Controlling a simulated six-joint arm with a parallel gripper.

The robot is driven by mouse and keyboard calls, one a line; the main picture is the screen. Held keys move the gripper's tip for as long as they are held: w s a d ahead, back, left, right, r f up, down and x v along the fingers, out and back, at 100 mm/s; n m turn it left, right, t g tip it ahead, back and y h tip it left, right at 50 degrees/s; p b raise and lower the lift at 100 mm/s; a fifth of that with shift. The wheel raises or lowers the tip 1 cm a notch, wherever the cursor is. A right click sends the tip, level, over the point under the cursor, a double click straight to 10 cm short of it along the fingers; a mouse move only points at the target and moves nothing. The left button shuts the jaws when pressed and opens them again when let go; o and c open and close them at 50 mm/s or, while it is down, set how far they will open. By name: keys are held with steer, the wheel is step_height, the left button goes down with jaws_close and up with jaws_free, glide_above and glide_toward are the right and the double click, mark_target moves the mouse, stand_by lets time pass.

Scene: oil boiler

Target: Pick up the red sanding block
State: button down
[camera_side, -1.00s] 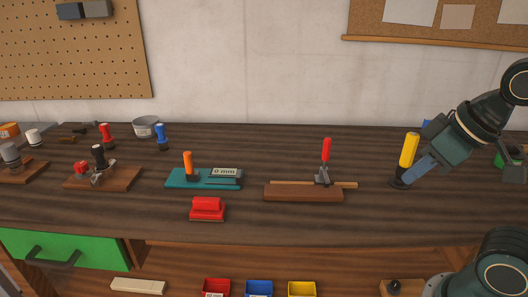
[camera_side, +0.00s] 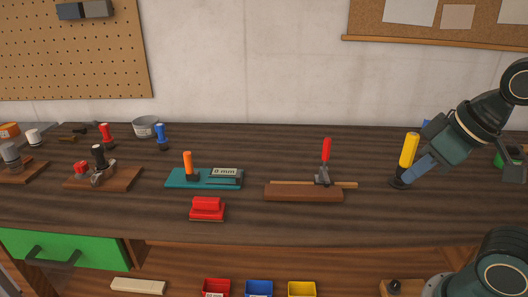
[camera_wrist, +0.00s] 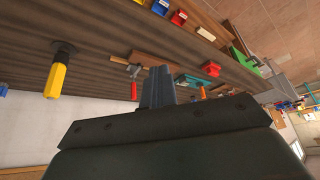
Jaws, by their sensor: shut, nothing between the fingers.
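The red sanding block (camera_side: 207,208) lies on the dark wooden bench, left of centre near the front edge in the side view. It also shows in the wrist view (camera_wrist: 211,69), small and far off. My gripper (camera_side: 406,182) is at the right of the bench in the side view, well apart from the block. Its blue-grey fingers are together and empty, beside the yellow-handled tool (camera_side: 409,152). In the wrist view the closed fingers (camera_wrist: 158,75) point away from the camera.
A brown wooden block (camera_side: 303,193) with a red-handled clamp (camera_side: 326,153) stands between my gripper and the sanding block. A teal plate (camera_side: 178,181) with a display lies just behind the sanding block. Red, blue and yellow bins (camera_side: 259,287) are below the bench edge.

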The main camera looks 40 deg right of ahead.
steer(key=c, duration=0.6)
jaws_free()
steer(key=shift+w, duration=0.1)
steer(key=w+a+r+n+g+y, duration=0.1)
steer(key=w+a+n, duration=0.15)
steer(key=w, duration=0.65)
steer(key=w+a+r+n+y, duration=0.15)
steer(key=w+a, duration=0.25)
steer(key=w, duration=0.6)
steer(key=w+a+f+n, duration=0.2)
steer(key=w+a+f, duration=0.2)
steer(key=w, duration=0.4)
steer(key=w+a+f+n+g, duration=0.1)
steer(key=w+a+f+n, duration=0.1)
steer(key=w+a+f, duration=0.3)
steer(key=w+f, duration=0.1)
steer(key=w, duration=0.2)
steer(key=shift+w+n+y, duration=0.15)
steer(key=shift+n+y, duration=0.2)
steer(key=shift+n, duration=0.05)
steer(key=shift+a+f, duration=0.1)
steer(key=shift+f, duration=0.1)
